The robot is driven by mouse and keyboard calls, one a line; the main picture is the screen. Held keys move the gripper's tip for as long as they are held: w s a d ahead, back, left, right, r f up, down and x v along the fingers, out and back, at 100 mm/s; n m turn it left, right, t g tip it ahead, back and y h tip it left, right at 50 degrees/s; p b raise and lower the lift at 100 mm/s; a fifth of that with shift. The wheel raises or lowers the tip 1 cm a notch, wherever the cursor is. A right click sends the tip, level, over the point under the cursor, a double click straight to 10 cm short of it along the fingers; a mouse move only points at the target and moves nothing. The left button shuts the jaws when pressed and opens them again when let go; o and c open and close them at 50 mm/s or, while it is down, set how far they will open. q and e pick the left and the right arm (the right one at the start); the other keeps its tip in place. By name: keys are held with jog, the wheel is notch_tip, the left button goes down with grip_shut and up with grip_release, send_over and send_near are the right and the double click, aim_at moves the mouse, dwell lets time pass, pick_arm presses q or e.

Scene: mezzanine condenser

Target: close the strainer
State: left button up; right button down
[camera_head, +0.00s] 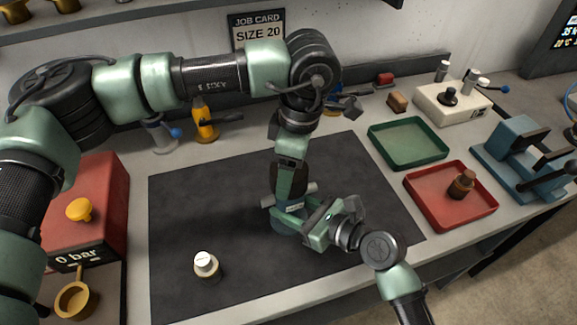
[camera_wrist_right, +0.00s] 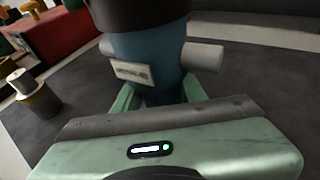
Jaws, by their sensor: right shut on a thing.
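The strainer has a blue body (camera_wrist_right: 150,60) with a label and a grey pipe stub on each side. It stands on the dark mat, largely hidden in the head view, where a stub (camera_head: 304,187) shows. My right gripper (camera_head: 301,216) is shut on the body, its green fingers low around it in the wrist view. A dark round part (camera_wrist_right: 138,12) sits at the top of the body. My left gripper (camera_head: 291,160) points down right above the strainer.
A white-topped brass piece (camera_head: 207,266) stands on the mat (camera_head: 190,215) at front left. The red tray (camera_head: 428,208) holds a brown piece (camera_head: 461,185). The green tray (camera_head: 408,146) is empty. A red box (camera_head: 100,205) stands left, a blue vise (camera_head: 522,150) right. The job card reads SIZE 20.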

pick_arm(q)
jog(key=shift+f, duration=0.35)
jog(key=m, duration=0.8)
jog(key=shift+t+h, duration=0.3)
jog(key=shift+t, duration=0.1)
jog(key=m, duration=0.7)
jog(key=shift+m+h, duration=0.4)
jog(key=m, duration=0.7)
jog(key=shift+w+h, duration=0.1)
jog(key=shift+h, duration=0.3)
jog(key=m, duration=0.6)
jog(key=shift+g+h, duration=0.3)
jog(key=o, duration=1.5)
jog(key=shift+a, duration=0.1)
